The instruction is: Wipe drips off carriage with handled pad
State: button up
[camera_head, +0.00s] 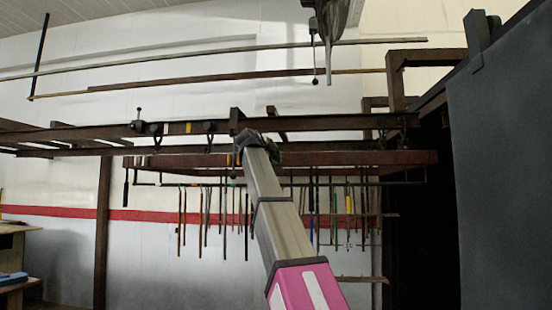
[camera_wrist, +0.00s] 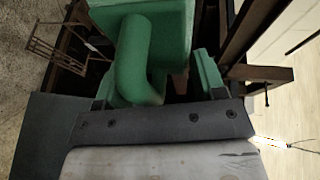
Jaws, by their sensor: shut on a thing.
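In the wrist view a green pad (camera_wrist: 178,25) with a thick curved green handle (camera_wrist: 132,55) fills the upper middle. My gripper (camera_wrist: 155,88) is shut on the handle, with green pieces on both sides of it. In the head view my gripper (camera_head: 256,142) is at the far end of my arm, at the dark overhead rail (camera_head: 330,122). Only a little green shows beside it there. I cannot make out the carriage clearly; the pad and gripper may hide it. No drips can be made out, and contact of the pad cannot be told.
A rusty red beam (camera_head: 350,160) runs below the rail, with several thin rods hanging under it. Dark clamps (camera_head: 153,128) sit on the rail at left. A grey panel (camera_head: 505,160) closes off the right side. A pointed metal piece (camera_head: 328,45) hangs above.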

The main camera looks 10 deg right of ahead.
jog(key=shift+w, duration=0.1)
jog(key=w+d, duration=0.2)
jog(key=w, duration=0.4)
jog(key=shift+w, duration=0.2)
dwell(0.3)
jog(key=shift+w+d, duration=0.2)
jog(key=shift+w, duration=0.3)
jog(key=shift+w+d, duration=0.15)
jog(key=shift+w, duration=0.3)
dwell(0.9)
jog(key=shift+d, duration=0.15)
jog(key=shift+s+d, duration=0.35)
jog(key=shift+d, duration=0.5)
jog(key=shift+s+d, duration=0.35)
jog(key=shift+d, duration=0.45)
jog(key=shift+w+d, duration=0.1)
jog(key=shift+w+a, duration=0.3)
jog(key=shift+a, duration=0.35)
jog(key=shift+w+a, duration=0.25)
jog(key=shift+a, duration=0.35)
jog(key=shift+w+a, duration=0.3)
jog(key=shift+a, duration=0.35)
